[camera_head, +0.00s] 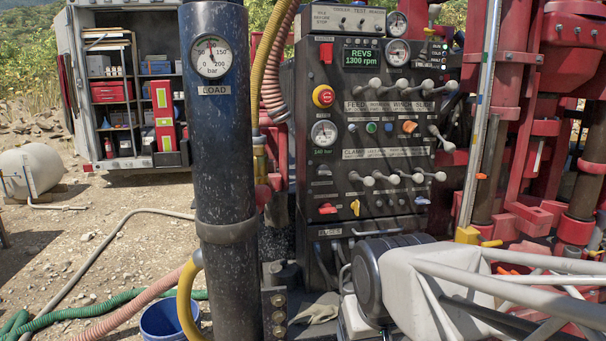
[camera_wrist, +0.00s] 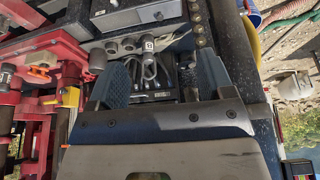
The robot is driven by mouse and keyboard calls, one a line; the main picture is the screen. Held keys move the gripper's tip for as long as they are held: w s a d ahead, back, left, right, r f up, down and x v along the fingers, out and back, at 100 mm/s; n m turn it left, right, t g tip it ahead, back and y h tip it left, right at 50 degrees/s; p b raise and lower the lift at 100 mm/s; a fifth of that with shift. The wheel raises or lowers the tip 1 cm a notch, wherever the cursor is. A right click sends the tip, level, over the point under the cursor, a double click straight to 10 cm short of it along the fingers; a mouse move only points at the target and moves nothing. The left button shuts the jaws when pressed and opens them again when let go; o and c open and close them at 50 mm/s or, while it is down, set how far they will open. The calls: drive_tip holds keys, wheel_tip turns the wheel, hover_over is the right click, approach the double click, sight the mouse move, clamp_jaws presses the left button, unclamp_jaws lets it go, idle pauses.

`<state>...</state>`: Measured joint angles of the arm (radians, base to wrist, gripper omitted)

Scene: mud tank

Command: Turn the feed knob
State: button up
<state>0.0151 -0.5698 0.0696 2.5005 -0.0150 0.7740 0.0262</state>
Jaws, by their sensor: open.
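The dark control panel (camera_head: 380,150) stands in the middle of the head view. The word FEED is at the left of the label strip (camera_head: 390,105) below the upper row of levers (camera_head: 400,87). Small controls sit under that strip, including a green button (camera_head: 371,127) and an orange switch (camera_head: 409,126); I cannot tell which control is the feed knob. My gripper (camera_wrist: 163,80) is open and empty in the wrist view, its two dark fingers apart, with grey hoses seen between them. In the head view my arm is at the lower right, and the fingers cannot be made out.
A thick dark column (camera_head: 220,150) with a load gauge stands left of the panel. A lower row of levers (camera_head: 400,178) and a red emergency button (camera_head: 323,96) stick out from the panel. Red rig frames (camera_head: 525,110) crowd the right. A blue bucket (camera_head: 163,318) stands on the ground.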

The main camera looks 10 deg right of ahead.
drive_tip(key=w+d+r+t, duration=0.25)
drive_tip(key=w+t, duration=0.25)
drive_tip(key=w, duration=1)
drive_tip(key=w+d+r+t, duration=0.1)
drive_tip(key=w+r+t, duration=0.3)
drive_tip(key=w, duration=1.2)
drive_tip(key=m+t, duration=0.1)
drive_tip(key=t, duration=0.7)
approach(325, 172)
drive_tip(key=shift+w+f+t+h, duration=0.15)
drive_tip(key=shift+w+f+t, duration=0.15)
drive_tip(key=shift+w, duration=0.2)
drive_tip(key=shift+w+f+t+h, duration=0.15)
drive_tip(key=shift+w+f+t, duration=0.15)
drive_tip(key=shift+w, duration=0.15)
drive_tip(key=shift+w+r, duration=0.1)
drive_tip(key=shift+x, duration=3.8)
drive_tip(key=shift+a, duration=0.1)
drive_tip(key=c, duration=0.9)
